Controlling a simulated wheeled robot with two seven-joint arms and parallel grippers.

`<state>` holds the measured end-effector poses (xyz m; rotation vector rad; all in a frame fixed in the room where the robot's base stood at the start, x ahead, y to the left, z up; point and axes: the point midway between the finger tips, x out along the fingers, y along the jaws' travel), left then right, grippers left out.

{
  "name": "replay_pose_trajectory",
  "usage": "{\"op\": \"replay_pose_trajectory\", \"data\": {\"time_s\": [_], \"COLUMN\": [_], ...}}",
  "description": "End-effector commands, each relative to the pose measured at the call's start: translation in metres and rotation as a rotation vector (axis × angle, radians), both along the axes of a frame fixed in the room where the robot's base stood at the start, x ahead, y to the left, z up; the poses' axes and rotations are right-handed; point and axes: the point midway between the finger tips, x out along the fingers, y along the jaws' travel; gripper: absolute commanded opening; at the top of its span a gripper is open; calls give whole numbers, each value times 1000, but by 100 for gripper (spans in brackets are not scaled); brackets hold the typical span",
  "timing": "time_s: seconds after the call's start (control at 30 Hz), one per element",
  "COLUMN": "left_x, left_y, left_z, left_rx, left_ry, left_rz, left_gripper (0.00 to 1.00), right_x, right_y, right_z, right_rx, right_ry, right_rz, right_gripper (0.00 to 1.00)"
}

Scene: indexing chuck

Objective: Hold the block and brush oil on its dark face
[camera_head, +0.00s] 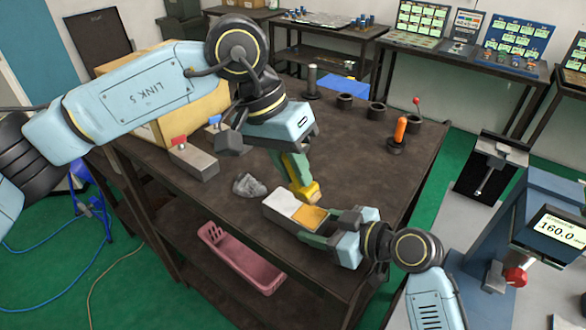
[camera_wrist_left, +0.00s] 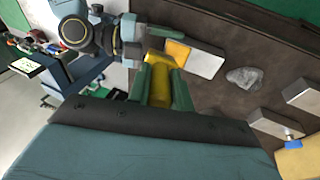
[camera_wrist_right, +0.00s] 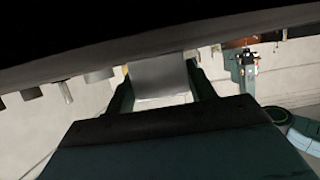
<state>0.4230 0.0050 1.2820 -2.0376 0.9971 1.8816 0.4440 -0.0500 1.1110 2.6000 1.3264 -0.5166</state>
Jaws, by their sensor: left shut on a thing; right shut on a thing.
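The block (camera_head: 284,206) is held flat a little above or at the table; I cannot tell if it touches. Its top is pale grey on the left and orange-yellow on the right; its near side looks dark. My right gripper (camera_head: 330,228) is shut on its right end. The block also fills the jaws in the right wrist view (camera_wrist_right: 160,75). My left gripper (camera_head: 294,172) is shut on a yellow brush (camera_head: 309,192), pointing down beside the orange part. In the left wrist view, the brush (camera_wrist_left: 157,80) ends close to the orange patch; contact is unclear.
A grey crumpled rag (camera_head: 249,185) lies left of the block. Grey blocks with red and blue clamps (camera_head: 193,160) and a large yellow box (camera_head: 190,110) stand further left. Dark cups (camera_head: 377,111) and an orange bottle (camera_head: 400,129) stand at the back right. The right table edge is near.

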Motion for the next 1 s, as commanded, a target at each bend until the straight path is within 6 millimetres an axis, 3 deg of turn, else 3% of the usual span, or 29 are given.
{"op": "replay_pose_trajectory", "data": {"time_s": [0.47,0.77,1.0], "left_x": [1,21,22], "left_y": [-1,-16,-16], "left_z": [1,38,27], "left_rx": [-1,-1,-1], "left_ry": [-1,-1,4], "left_rz": [0,-1,-1], "left_gripper": [0,0,0], "right_x": [-1,-1,0], "right_y": [-1,-1,-1], "right_z": [-3,-3,-3], "right_rx": [-5,-5,-5], "right_ry": [6,6,7], "right_rz": [-1,-1,-1], "right_gripper": [27,27,27]}}
